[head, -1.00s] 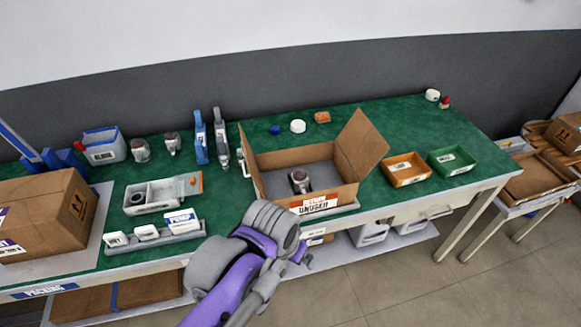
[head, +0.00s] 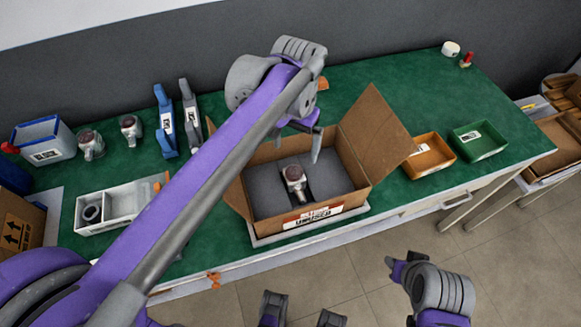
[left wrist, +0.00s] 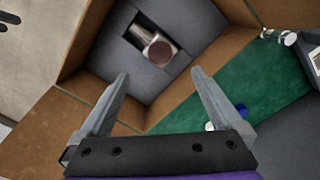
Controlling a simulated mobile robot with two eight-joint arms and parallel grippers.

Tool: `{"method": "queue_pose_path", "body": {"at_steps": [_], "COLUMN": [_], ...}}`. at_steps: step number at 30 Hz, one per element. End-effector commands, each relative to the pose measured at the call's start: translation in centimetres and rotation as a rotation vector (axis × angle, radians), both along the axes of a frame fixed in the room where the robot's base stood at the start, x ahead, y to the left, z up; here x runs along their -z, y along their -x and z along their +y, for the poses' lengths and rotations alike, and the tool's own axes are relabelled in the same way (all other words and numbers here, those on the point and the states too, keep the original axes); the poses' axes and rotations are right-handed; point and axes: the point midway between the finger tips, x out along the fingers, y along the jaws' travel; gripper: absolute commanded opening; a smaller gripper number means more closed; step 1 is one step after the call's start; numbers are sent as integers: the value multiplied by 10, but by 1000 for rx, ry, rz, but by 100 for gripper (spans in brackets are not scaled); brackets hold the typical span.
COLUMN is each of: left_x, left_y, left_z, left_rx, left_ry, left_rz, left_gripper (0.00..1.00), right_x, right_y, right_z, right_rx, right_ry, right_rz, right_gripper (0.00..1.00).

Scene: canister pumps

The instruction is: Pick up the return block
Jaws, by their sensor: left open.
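A small orange block (head: 323,84) lies near the back of the green table, mostly hidden behind my left arm in the head view. I cannot read a label that marks it as the return block. My left gripper (head: 311,138) is open and empty above the open cardboard box (head: 366,204). In the left wrist view its two fingers (left wrist: 160,77) are spread over the box edge, with no orange block visible between them. A pump (head: 294,179) sits in the grey insert in the box; it also shows in the left wrist view (left wrist: 158,49). My right gripper (head: 393,266) is low at the front, its jaws unclear.
An orange tray (head: 447,158) and a green tray (head: 496,149) stand right of the box. Raised box flaps (head: 375,130) are close to my left gripper. A blue cap (left wrist: 240,107) lies beside the box. Blue and grey upright tools stand at back left.

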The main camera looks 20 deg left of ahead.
Motion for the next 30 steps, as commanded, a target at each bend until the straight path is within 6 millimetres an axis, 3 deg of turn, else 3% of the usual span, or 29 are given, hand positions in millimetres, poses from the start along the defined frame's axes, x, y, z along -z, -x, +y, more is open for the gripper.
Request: {"method": "queue_pose_path", "body": {"at_steps": [6,14,21,30], "left_x": [36,58,93,100], "left_y": [0,1,2,2], "left_z": [0,1,4,4], "left_rx": [0,-1,0,0], "left_ry": [0,0,0,0], "left_rz": [0,-1,-1,-2], "left_gripper": [100,100,100,100], "right_x": [6,8,13,14], "right_y": [1,1,1,2], "right_z": [0,0,0,0], "right_rx": [0,0,0,0], "right_ry": [0,0,0,0], "right_rz": [2,3,4,4], "right_gripper": [40,40,40,40]}}
